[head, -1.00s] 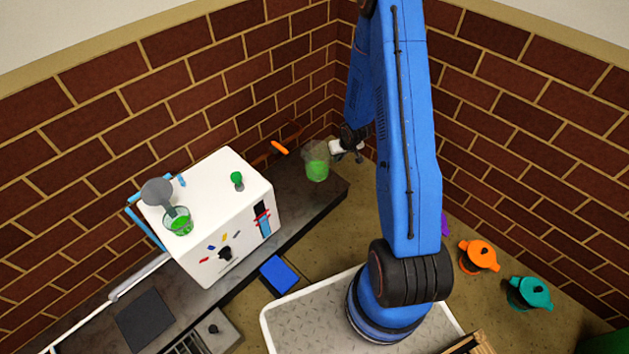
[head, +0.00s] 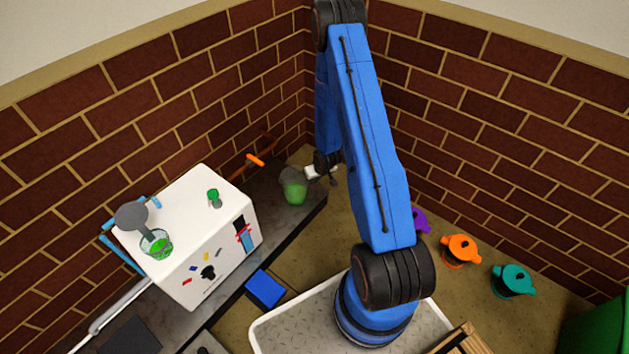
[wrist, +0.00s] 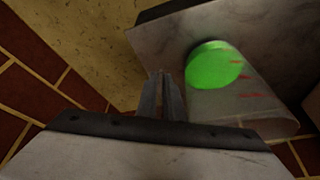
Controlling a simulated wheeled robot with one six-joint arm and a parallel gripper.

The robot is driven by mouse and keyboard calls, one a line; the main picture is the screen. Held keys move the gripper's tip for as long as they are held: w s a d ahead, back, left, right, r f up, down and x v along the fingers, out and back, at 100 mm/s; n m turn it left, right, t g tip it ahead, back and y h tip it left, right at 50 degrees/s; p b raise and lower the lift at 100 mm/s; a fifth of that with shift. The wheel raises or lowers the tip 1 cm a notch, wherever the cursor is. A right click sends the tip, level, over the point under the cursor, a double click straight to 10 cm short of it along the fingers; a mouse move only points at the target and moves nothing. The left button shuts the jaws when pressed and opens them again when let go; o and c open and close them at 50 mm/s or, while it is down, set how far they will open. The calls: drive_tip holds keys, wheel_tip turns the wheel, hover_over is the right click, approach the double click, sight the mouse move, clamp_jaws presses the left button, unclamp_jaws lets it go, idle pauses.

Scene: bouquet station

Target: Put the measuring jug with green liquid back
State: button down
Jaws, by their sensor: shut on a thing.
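The measuring jug (head: 294,190) is clear, with bright green liquid in its lower part. It appears upright at the right end of the dark counter (head: 308,212). My gripper (head: 325,174) is on its right side and shut on it. In the wrist view the jug (wrist: 228,92) shows red marks on its wall, and the fingers of my gripper (wrist: 163,95) are close together beside it. The handle is not clearly seen between them. The counter (wrist: 185,28) lies beyond the jug's base; I cannot tell whether they touch.
A white box (head: 195,240) stands on the counter left of the jug, with a glass of green contents (head: 156,244) and a small green item (head: 214,198) on top. An orange-tipped object (head: 255,160) is behind the jug. Brick walls close in the corner behind.

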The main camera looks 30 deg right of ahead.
drive_tip(key=shift+f, duration=0.25)
drive_tip(key=c, duration=1.9)
unclamp_jaws()
drive_tip(key=s+a+r, duration=0.2)
drive_tip(key=s+r, duration=0.2)
drive_tip(key=r, duration=1)
drive_tip(key=s+a+r+h, duration=0.15)
drive_tip(key=s+r, duration=0.25)
drive_tip(key=r, duration=1.1)
drive_tip(key=s+a+r, duration=0.3)
drive_tip(key=s+r, duration=0.1)
drive_tip(key=r, duration=1)
drive_tip(key=s+a+r, duration=0.3)
drive_tip(key=s+r, duration=0.2)
drive_tip(key=s, duration=0.3)
drive_tip(key=s+a+r+y, duration=0.1)
drive_tip(key=s+a+r, duration=0.2)
drive_tip(key=s, duration=0.6)
drive_tip(key=s+a+r+n, duration=0.1)
drive_tip(key=s+a+r, duration=0.2)
drive_tip(key=s+r, duration=0.4)
drive_tip(key=shift+s+r, duration=0.4)
drive_tip(key=shift+s, duration=0.5)
